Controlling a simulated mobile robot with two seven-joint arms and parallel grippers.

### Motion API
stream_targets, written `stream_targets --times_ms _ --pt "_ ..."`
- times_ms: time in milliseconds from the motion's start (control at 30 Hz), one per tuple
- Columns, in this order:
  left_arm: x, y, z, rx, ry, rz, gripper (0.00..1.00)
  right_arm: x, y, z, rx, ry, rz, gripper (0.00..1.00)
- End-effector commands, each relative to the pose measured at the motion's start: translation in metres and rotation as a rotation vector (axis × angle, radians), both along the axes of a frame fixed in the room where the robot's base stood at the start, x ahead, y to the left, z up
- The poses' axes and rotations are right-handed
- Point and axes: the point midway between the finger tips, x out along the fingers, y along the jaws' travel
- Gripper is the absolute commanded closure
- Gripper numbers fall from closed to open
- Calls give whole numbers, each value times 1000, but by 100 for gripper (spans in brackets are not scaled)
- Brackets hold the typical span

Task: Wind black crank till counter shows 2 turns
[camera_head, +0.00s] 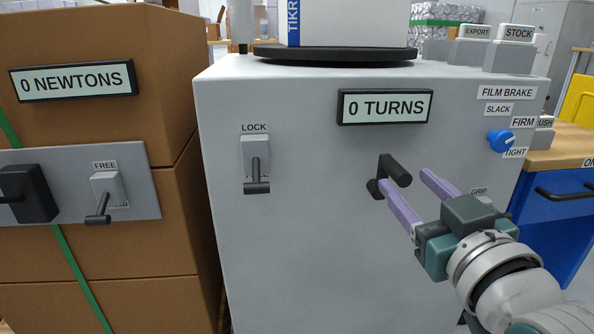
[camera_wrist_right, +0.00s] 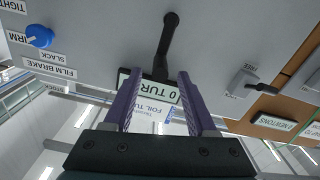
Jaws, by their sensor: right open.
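The black crank (camera_head: 398,170) is on the front of the grey machine (camera_head: 300,240), below the counter. It also shows in the wrist view (camera_wrist_right: 165,45). The counter (camera_head: 386,107) reads 0 TURNS; it shows upside down in the wrist view (camera_wrist_right: 166,92), partly hidden. My right gripper (camera_head: 404,179) is open, its purple fingers to either side of the line of the crank's grip. In the wrist view, the crank's end lies just beyond the gap between the fingertips (camera_wrist_right: 160,75). I cannot tell whether a finger touches it. My left gripper is not in view.
A LOCK lever (camera_head: 257,172) points down on the machine's left. A blue FILM BRAKE knob (camera_head: 501,141) is right of the crank. Brown boxes (camera_head: 110,250) stand at the left, with a 0 NEWTONS display (camera_head: 73,81) and a FREE lever (camera_head: 103,205).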

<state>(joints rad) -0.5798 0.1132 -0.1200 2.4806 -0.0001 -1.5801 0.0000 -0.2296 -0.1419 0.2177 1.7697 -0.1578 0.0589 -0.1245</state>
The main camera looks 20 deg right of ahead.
Motion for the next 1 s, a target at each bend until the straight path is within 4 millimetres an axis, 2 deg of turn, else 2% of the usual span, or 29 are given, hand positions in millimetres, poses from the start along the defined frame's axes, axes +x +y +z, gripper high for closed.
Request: stream_targets --times_ms 100,300,467,700,1000 --pt "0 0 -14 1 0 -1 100 24 -6 -3 -1 -5 1 43" --pt "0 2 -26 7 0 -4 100 52 -12 -3 0 -1 0 43" --pt "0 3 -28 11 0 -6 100 61 -15 -1 1 1 0 43" --pt "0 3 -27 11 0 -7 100 61 -15 -1 1 3 0 43" --pt "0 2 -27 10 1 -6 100 61 -15 -1 1 2 1 76"
